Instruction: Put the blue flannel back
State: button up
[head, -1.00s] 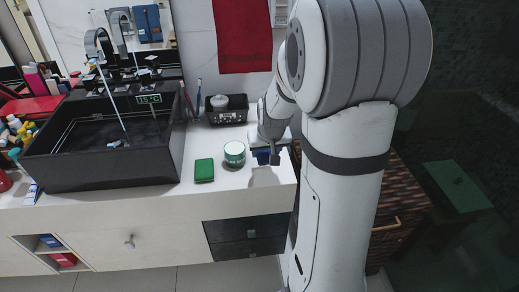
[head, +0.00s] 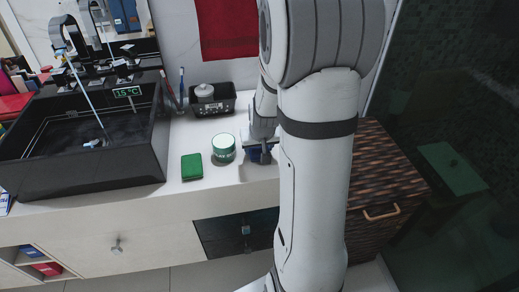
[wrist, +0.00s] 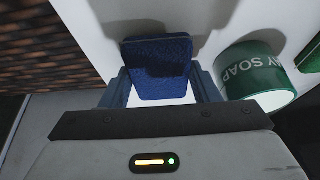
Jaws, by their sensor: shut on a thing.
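The blue flannel (wrist: 158,68) is a folded blue cloth block. In the wrist view it sits between the two fingers of my gripper (wrist: 160,90), which is shut on it, over the white counter. In the head view only a small dark blue part of the flannel (head: 256,155) shows below my gripper (head: 262,147), at the right end of the counter. My arm hides the rest. Whether the flannel touches the counter is hard to tell. An open cubby at the lower left holds a blue folded item (head: 29,250) and a red one (head: 47,268).
A green-and-white soap jar (head: 223,148) stands close left of my gripper; it also shows in the wrist view (wrist: 258,78). A green folded cloth (head: 192,167), a black basket (head: 211,102) and the black sink (head: 85,140) lie further left. A wooden drawer unit (head: 385,180) stands right.

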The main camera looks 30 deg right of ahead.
jog(key=shift+f, duration=0.4)
jog(key=shift+f, duration=0.1)
jog(key=shift+f, duration=0.2)
jog(key=o, duration=1)
jog(key=shift+r, duration=0.1)
jog(key=shift+o, duration=0.2)
